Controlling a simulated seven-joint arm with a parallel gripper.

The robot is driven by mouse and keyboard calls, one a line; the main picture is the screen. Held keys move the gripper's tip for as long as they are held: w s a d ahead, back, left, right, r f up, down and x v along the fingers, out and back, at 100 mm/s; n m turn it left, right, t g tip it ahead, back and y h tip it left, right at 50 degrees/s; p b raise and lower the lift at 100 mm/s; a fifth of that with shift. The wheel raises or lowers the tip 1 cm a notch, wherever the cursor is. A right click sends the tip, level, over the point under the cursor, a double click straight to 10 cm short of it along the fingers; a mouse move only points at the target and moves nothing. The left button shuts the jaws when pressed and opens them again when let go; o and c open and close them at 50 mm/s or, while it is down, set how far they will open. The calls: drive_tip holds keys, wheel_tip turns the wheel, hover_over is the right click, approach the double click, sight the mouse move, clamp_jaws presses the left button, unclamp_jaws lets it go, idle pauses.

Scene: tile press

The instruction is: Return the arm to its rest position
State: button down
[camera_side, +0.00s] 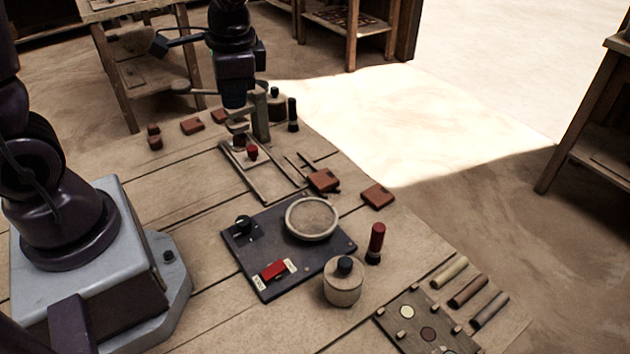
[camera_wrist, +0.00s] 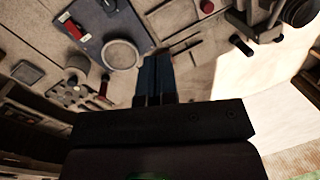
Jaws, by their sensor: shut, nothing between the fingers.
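My gripper (camera_side: 235,102) hangs pointing down over the far end of the wooden workbench (camera_side: 200,270), in front of or above the tile press (camera_side: 260,118); the exact gap cannot be told. In the wrist view its blue fingers (camera_wrist: 155,78) lie together with nothing between them. The press has an upright post and a frame on the bench with a small red-topped piece (camera_side: 252,153) on it. A dark control board (camera_side: 262,235) carries a round dish (camera_side: 312,218), a black knob (camera_side: 243,223) and a red switch (camera_side: 273,270).
Reddish-brown tiles (camera_side: 377,195) lie about the bench. A lidded jar (camera_side: 343,283), a red-topped cylinder (camera_side: 376,240) and a dark bottle (camera_side: 292,115) stand upright. A board with coloured discs (camera_side: 405,335) and several rods (camera_side: 468,288) are at the near right. Shelves (camera_side: 345,20) stand behind.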

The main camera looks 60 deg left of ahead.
drive_tip(key=s+d+r+n+t+h, duration=0.2)
drive_tip(key=s+d+r+t, duration=0.3)
drive_tip(key=s+r, duration=0.3)
wheel_tip(320, 180, up, 3)
drive_tip(key=shift+s+d+r+n+t, duration=0.1)
drive_tip(key=shift+s+d+n+t, duration=0.3)
drive_tip(key=shift+n, duration=0.3)
